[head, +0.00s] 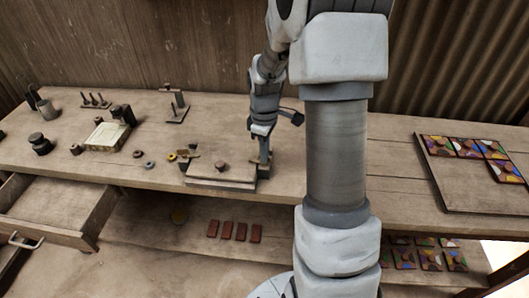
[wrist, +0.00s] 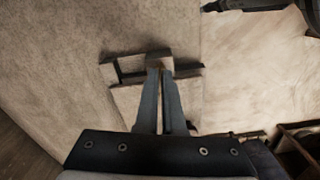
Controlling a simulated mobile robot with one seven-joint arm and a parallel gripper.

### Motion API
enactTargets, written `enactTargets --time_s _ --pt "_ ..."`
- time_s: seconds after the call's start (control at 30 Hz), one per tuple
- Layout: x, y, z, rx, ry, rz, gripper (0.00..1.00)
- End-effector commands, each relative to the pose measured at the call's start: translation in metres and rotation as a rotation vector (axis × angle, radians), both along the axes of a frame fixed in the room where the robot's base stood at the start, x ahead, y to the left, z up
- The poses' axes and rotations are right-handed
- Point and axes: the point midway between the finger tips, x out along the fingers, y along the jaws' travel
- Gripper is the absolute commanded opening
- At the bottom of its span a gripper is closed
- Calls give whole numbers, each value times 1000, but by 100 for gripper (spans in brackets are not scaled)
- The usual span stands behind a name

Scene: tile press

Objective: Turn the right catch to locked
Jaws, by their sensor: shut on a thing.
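The tile press (head: 215,183) stands near the front edge of the bench, a flat wooden block with a round knob (head: 220,166) on top. My gripper (head: 264,158) is at its right side, pointing down. In the wrist view my gripper (wrist: 161,73) has its fingers nearly together, closed on a small part at the right catch. A dark bar (wrist: 188,71) shows beside the fingertips. The fingers hide most of the catch, so I cannot tell its angle. The left side of the press has dark and yellowish fittings (head: 186,154).
Rings, a dark weight (head: 40,144), a pale block (head: 107,136) and small stands are on the bench to the left. A drawer (head: 55,215) is open at left. A board (head: 455,190) with painted tiles lies at right. Reddish tiles (head: 241,231) lie on the lower shelf.

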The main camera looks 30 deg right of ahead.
Motion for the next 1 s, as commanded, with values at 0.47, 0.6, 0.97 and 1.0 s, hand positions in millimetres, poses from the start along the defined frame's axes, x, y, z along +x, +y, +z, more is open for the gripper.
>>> enactTargets --time_s 0.47,0.6,0.97,1.0 --pt "1 0 1 -1 -2 1 36" --pt "0 0 1 0 -1 0 36" --pt "2 0 53 -3 -8 0 36" --pt "1 0 64 -2 -7 0 36"
